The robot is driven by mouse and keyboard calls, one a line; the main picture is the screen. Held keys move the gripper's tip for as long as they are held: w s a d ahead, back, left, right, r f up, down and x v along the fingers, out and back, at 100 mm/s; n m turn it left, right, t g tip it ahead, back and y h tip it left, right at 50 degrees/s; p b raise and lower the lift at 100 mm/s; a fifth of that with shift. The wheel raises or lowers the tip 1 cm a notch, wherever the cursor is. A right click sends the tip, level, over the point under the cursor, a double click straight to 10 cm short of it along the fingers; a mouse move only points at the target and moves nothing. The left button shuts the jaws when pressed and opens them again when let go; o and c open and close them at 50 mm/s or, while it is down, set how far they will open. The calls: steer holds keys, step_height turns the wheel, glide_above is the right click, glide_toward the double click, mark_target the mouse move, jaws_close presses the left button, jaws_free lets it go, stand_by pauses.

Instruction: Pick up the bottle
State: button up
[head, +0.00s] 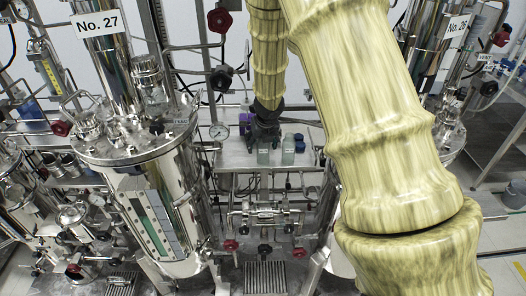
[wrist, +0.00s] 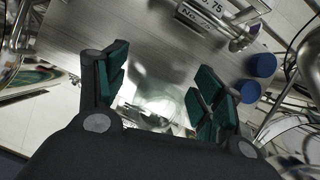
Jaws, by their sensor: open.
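My gripper (head: 265,130) hangs over a small metal shelf, pointing down, in the head view. Small clear glass bottles stand on the shelf just below and beside it: one bottle (head: 263,156) under the gripper and another (head: 288,156) to its right. In the wrist view my gripper (wrist: 160,88) is open, its green-padded fingers spread wide. A clear, glassy shape (wrist: 155,98) shows between the fingers; its outline is hard to make out, and I cannot tell whether it touches them. Two blue caps (wrist: 261,65) show right of the fingers.
The shelf (head: 235,157) is narrow, with pipes and valves below it. A purple item (head: 245,123) is behind. My arm hides much of the right side.

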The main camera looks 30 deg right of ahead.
steer(key=shift+c, duration=0.2)
steer(key=c, duration=1.1)
steer(key=shift+r, duration=0.1)
steer(key=shift+r+p, duration=0.7)
steer(key=shift+r, duration=0.9)
steer(key=s+a+b, duration=0.1)
steer(key=s+b, duration=0.1)
steer(key=s, duration=0.3)
steer(key=s+a+r+b, duration=0.1)
steer(key=s+a+b, duration=0.1)
steer(key=s, duration=0.3)
steer(key=s+a+b, duration=0.1)
steer(key=s+b, duration=0.2)
steer(key=s, duration=0.2)
steer(key=shift+s+a+r, duration=0.2)
steer(key=shift+a+r, duration=0.05)
steer(key=shift+r, duration=0.1)
